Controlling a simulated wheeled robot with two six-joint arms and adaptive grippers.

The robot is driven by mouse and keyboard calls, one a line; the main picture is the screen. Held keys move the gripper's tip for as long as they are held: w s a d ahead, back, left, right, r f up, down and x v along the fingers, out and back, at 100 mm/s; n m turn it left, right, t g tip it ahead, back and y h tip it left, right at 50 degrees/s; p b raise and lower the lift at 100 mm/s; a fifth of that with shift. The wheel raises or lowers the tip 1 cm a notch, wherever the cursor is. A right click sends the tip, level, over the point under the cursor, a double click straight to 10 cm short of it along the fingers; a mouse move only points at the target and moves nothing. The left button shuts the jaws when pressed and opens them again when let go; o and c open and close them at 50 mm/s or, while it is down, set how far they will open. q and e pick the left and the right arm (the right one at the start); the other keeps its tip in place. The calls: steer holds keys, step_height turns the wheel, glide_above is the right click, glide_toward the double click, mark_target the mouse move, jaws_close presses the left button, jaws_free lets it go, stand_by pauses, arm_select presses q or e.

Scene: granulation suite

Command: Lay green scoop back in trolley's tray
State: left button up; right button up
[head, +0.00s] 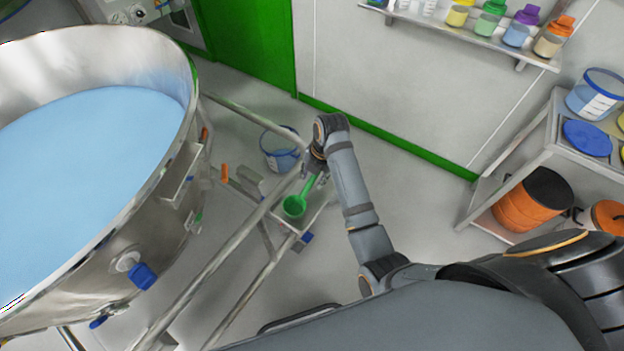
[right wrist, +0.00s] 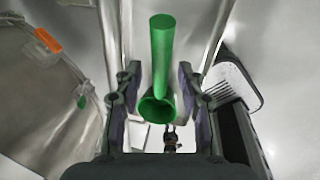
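The green scoop (head: 294,207) is at the trolley's small tray (head: 316,205), its round cup low and its handle slanting up toward my right gripper (head: 316,172). I cannot tell whether the cup touches the tray. In the right wrist view the scoop (right wrist: 163,55) lies between the two fingers of my right gripper (right wrist: 160,85), with a gap on each side of the handle. The fingers are apart and do not visibly press on it. My left gripper is not in view.
A large steel vessel (head: 172,195) with blue contents fills the left. Metal rails (head: 215,262) run between it and my arm. A blue-rimmed bucket (head: 282,160) stands behind the tray. A shelf rack (head: 535,150) with an orange drum (head: 530,207) is at the right.

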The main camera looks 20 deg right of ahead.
step_height(320, 180, up, 10)
steer(key=s+d+p, duration=0.1)
steer(key=shift+s+d+f, duration=0.2)
steer(key=shift+f, duration=0.05)
